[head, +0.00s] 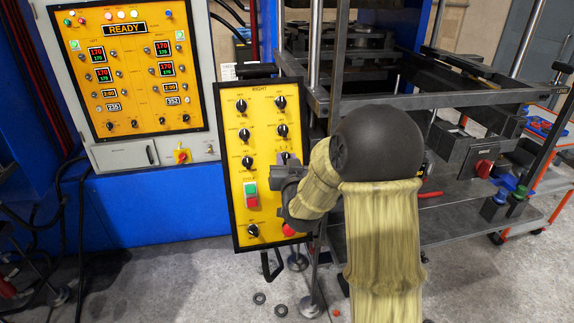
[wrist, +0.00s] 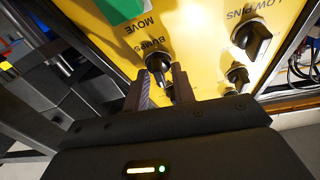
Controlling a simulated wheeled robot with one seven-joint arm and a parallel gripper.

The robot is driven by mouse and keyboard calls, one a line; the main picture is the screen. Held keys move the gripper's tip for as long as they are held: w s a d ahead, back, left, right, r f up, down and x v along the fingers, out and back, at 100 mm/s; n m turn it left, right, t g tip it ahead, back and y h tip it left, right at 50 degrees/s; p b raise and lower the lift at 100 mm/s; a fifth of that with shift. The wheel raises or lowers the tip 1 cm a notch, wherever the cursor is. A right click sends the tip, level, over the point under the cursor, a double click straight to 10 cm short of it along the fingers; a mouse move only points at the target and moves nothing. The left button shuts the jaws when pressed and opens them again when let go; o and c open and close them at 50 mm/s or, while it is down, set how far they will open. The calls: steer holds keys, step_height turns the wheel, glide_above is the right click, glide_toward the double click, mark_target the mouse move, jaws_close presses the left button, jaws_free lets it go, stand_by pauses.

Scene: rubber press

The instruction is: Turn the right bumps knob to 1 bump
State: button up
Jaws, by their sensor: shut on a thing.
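The right control panel (head: 256,112) is a yellow board in a dark frame, headed RIGHT, with two columns of black knobs. In the wrist view it appears upside down, and the bumps knob (wrist: 158,64) sits beside its BUMPS label. My gripper (wrist: 166,84) is shut on this knob, one finger on each side. In the head view my gripper (head: 285,168) reaches the panel's right column and mostly hides the knob there. The knob's pointer and scale marks cannot be read.
The low pins knob (wrist: 246,38) is close to my fingers, with another knob (wrist: 237,75) near it. On the panel are a green and red switch (head: 250,194) and a red button (head: 289,230). The metal press frame (head: 430,100) stands to the right.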

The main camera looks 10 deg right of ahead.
steer(key=n+b, duration=0.1)
steer(key=n+y+b, duration=0.1)
steer(key=n+b, duration=0.1)
steer(key=shift+f+n+y, duration=0.2)
steer(key=shift+n+y, duration=0.1)
steer(key=shift+d+r+n+y+b, duration=0.15)
steer(key=shift+n+y+b, duration=0.35)
steer(key=shift+n+b, duration=0.45)
steer(key=shift+n, duration=0.25)
steer(key=o, duration=0.6)
steer(key=shift+o, duration=0.2)
steer(key=shift+s, duration=0.1)
